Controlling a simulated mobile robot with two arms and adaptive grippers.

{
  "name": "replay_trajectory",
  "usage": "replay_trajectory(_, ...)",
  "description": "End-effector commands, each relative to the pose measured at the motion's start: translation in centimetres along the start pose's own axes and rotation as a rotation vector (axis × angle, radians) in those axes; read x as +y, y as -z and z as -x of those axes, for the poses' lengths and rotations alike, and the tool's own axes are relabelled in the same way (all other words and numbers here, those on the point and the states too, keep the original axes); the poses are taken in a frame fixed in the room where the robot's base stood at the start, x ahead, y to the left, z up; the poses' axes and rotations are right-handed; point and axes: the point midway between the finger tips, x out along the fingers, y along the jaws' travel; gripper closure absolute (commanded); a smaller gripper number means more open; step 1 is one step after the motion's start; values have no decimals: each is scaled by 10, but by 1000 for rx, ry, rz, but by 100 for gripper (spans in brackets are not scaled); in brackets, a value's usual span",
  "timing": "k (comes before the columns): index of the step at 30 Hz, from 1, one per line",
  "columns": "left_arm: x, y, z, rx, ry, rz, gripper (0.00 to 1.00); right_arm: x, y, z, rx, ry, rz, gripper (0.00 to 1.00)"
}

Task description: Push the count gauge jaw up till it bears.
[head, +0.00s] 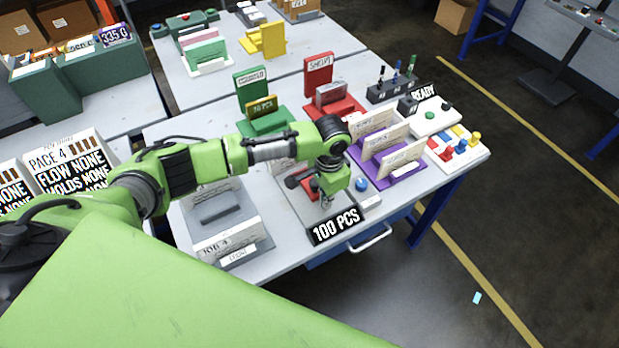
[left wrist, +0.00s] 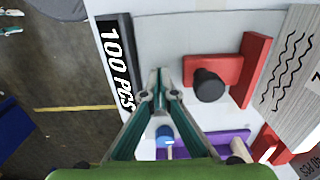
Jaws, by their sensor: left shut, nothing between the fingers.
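The count gauge has a pale grey base (head: 301,207) with a black "100 PCS" sign (head: 337,226) at its front edge; the sign also shows in the left wrist view (left wrist: 117,65). Its red jaw (left wrist: 256,70) is a crossbar on a short red arm that bears a black knob (left wrist: 209,86). In the head view the black knob (head: 292,182) shows left of my gripper. My left gripper (head: 327,201) is shut and empty over the base. In the left wrist view its fingertips (left wrist: 160,82) are left of the knob, apart from it in the picture. Height above the base is unclear.
A striped paper stack (left wrist: 297,60) lies beyond the crossbar; their contact is unclear. A blue button (head: 361,184) is right of my gripper. A purple card rack (head: 402,172) stands farther right, and a grey "JOB 4" holder (head: 262,240) stands left. The table's front edge is close.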

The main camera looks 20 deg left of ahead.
Motion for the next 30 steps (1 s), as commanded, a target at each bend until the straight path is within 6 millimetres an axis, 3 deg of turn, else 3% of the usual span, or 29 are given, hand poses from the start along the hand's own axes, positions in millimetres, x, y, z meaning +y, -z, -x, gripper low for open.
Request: replay_trajectory(30, -28, 0, 0, 0, 1, 1, 100, -3, 1, -3, 2, 3, 0, 60)
